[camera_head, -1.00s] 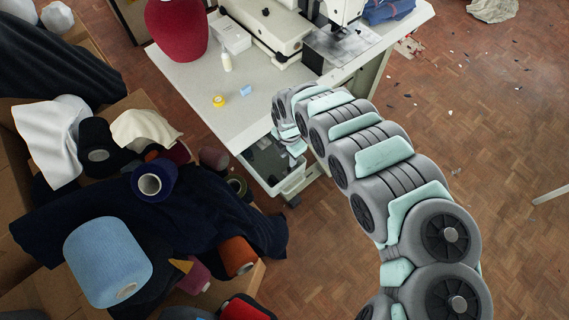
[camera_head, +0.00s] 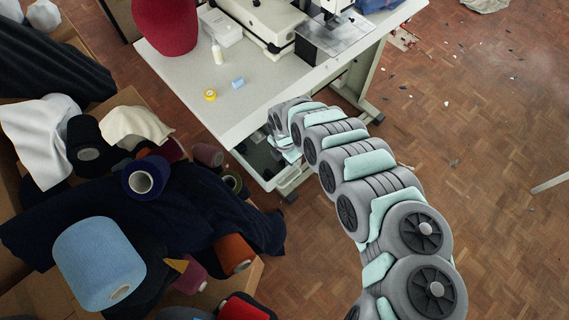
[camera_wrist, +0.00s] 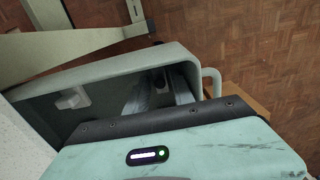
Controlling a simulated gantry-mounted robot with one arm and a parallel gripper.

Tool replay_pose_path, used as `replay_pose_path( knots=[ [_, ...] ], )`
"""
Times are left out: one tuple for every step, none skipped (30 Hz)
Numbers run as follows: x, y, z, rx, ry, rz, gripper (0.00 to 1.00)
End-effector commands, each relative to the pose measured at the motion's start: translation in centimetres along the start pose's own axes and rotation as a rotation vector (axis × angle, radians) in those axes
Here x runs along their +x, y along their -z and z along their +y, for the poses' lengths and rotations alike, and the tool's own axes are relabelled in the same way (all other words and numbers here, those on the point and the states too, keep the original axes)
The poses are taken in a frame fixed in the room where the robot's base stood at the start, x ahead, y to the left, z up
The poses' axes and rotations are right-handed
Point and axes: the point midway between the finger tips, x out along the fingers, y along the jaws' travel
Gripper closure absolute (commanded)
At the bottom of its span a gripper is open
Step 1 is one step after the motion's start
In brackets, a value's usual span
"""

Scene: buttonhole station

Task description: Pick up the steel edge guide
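An open grey drawer (camera_head: 292,182) hangs under the near end of the white work table (camera_head: 240,104). In the wrist view the drawer (camera_wrist: 115,68) fills the middle, with its handle at the right. My gripper (camera_head: 283,152) is at the drawer's opening, and its mint housing hides the near part of the drawer in the wrist view. Inside lie a small white block (camera_wrist: 72,98) and, past the housing's dark edge, greyish strips around a small dark piece. I cannot tell which strips are fingers or the steel edge guide, or whether anything is held.
A sewing machine (camera_head: 262,22), a red yarn cone (camera_head: 165,25), a white bottle (camera_head: 217,54), a yellow tape roll (camera_head: 210,95) and a small blue item (camera_head: 238,82) stand on the table. Boxes of yarn and cloth crowd the left. The floor at right is mostly open.

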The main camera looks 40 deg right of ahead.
Motion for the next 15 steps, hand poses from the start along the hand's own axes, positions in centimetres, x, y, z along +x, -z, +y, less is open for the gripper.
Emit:
replay_pose_path(
  knots=[
    [0.0,0.01,0.0,0.0,0.0,0.0,0.76],
    [0.0,0.02,0.0,0.0,0.0,0.0,0.78],
    [0.0,0.02,0.0,0.0,0.0,0.0,0.81],
    [0.0,0.03,0.0,0.0,0.0,0.0,0.84],
    [0.0,0.02,0.0,0.0,0.0,0.0,0.86],
    [0.0,0.02,0.0,0.0,0.0,0.0,0.9],
    [0.0,0.03,0.0,0.0,0.0,0.0,0.92],
    [0.0,0.03,0.0,0.0,0.0,0.001,0.94],
    [0.0,0.03,0.0,0.0,0.0,0.001,0.98],
    [0.0,0.03,-0.01,0.0,0.0,0.001,1.0],
    [0.01,0.04,-0.01,0.0,0.0,0.001,1.0],
    [0.01,0.05,-0.01,0.0,0.0,0.001,1.0],
    [0.01,0.05,-0.01,0.0,0.0,0.001,1.0],
    [0.01,0.05,-0.01,0.0,0.0,0.001,1.0],
    [0.01,0.05,-0.01,0.0,0.0,0.001,1.0]
  ],
)
